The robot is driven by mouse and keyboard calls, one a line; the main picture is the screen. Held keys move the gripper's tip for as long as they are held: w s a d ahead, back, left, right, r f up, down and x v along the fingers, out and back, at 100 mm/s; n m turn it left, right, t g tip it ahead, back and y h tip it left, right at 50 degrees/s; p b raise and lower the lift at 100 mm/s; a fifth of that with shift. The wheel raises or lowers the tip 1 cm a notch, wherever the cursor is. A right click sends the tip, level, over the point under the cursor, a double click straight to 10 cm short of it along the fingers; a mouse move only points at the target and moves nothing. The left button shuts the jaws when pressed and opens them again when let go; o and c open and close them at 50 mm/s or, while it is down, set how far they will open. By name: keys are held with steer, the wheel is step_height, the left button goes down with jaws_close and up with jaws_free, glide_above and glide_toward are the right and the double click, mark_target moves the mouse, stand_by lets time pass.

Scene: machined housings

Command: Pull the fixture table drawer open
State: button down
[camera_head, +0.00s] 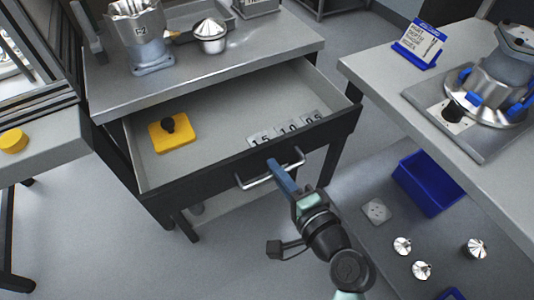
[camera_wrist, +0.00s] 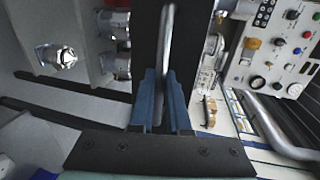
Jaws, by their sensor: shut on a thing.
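The fixture table drawer (camera_head: 215,150) is pulled out from under the grey table top (camera_head: 215,60). Its dark front carries a silver bar handle (camera_head: 255,183). A yellow plate with a black knob (camera_head: 172,135) and several number plates (camera_head: 286,128) lie inside the drawer. My gripper (camera_head: 282,178) reaches up to the drawer front, with its blue fingers shut on the handle. In the wrist view, the handle bar (camera_wrist: 166,50) runs between the two blue fingers (camera_wrist: 161,95). The fingers hide part of the handle.
A metal housing (camera_head: 138,35) and a silver domed part (camera_head: 210,37) stand on the table top. At right is another bench (camera_head: 390,75) with a large machined assembly. Below it are a blue bin (camera_head: 428,183) and several small silver parts (camera_head: 402,246). Grey floor is clear at front left.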

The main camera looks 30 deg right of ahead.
steer(key=shift+f+v, duration=0.25)
steer(key=shift+v, duration=0.85)
steer(key=c, duration=0.9)
jaws_free()
steer(key=shift+s, duration=0.15)
steer(key=v, duration=1.3)
